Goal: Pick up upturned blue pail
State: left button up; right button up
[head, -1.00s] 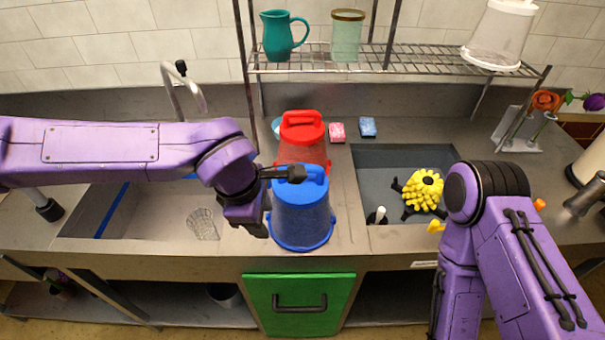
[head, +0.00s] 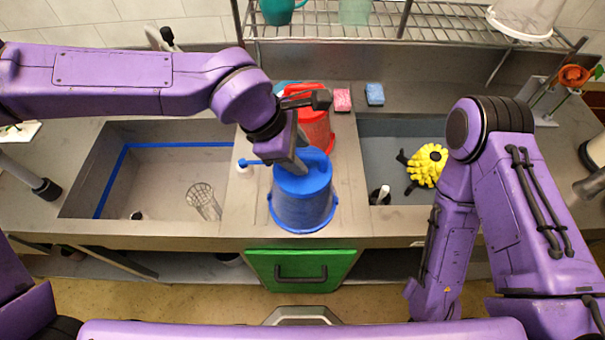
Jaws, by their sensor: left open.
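The upturned blue pail (head: 303,203) stands on the counter strip between the two sinks, wide rim down and base up. Its raised top handle is partly hidden by my left gripper (head: 296,162). That gripper points down over the pail's top, open, with its fingers close to the handle. I cannot tell whether they touch it. My right arm is at the right, but its gripper is out of view.
An upturned red pail (head: 318,126) stands right behind the blue one. A white bottle with a blue nozzle (head: 244,167) is just left. Pink (head: 342,100) and blue (head: 375,94) sponges lie behind.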

pick_arm(q)
jog(key=shift+d+f, duration=0.25)
jog(key=shift+f, duration=0.35)
grip_shut()
jog(key=shift+r, duration=0.15)
